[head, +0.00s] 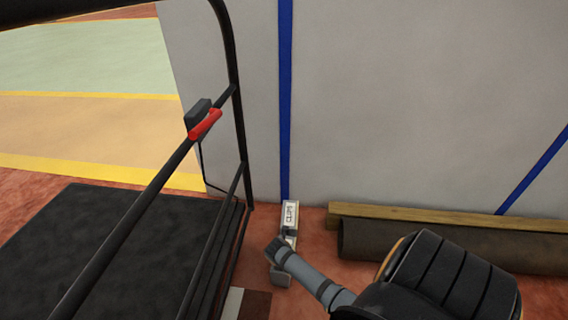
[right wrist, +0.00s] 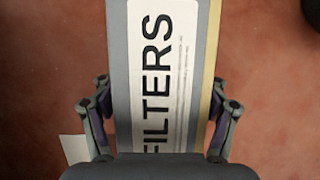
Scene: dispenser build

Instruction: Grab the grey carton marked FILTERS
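The grey carton marked FILTERS (right wrist: 165,70) fills the middle of the right wrist view, with a white label and a tan strip along its right edge. My right gripper (right wrist: 161,100) has its fingers spread, one at each long side of the carton. I cannot tell if they touch it. In the head view my right gripper (head: 287,238) is low over a pale carton near the wall; I cannot make out FILTERS there. My left gripper is not in view.
A black-railed cart (head: 110,240) with a red handle (head: 205,124) stands at the left. A wooden beam (head: 430,215) and a dark roll (head: 450,245) lie along the grey wall (head: 400,100) at the right. A white piece (right wrist: 74,148) lies on the reddish floor.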

